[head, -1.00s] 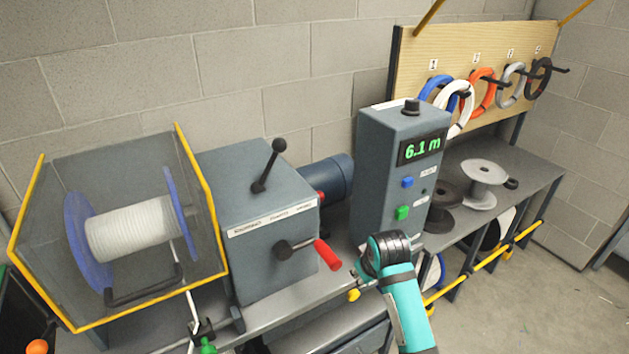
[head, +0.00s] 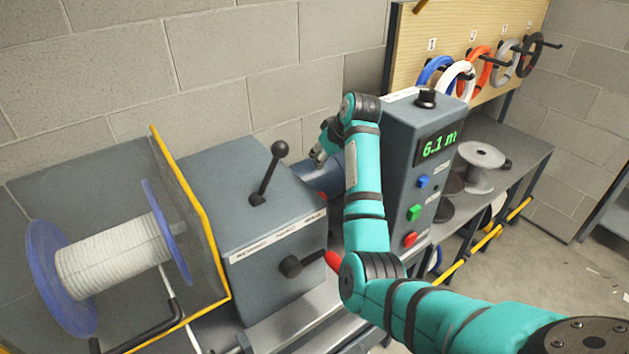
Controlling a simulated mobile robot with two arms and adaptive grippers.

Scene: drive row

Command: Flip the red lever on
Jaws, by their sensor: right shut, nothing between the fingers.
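The red lever (head: 332,261) sticks out to the right from a dark pivot (head: 290,266) on the front of the grey gearbox housing (head: 255,210). Its outer end is partly hidden behind my right arm. My right gripper (head: 318,157) is shut and empty, above and behind the lever, near the housing's right back corner and the blue motor. It is apart from the lever. My left gripper is not in view.
A black ball-topped lever (head: 269,174) stands on the housing. A grey console (head: 397,190) reading 6.1 m is close right of my right arm. A guarded spool (head: 110,256) is at left. Coils (head: 478,72) hang on a board at the back right.

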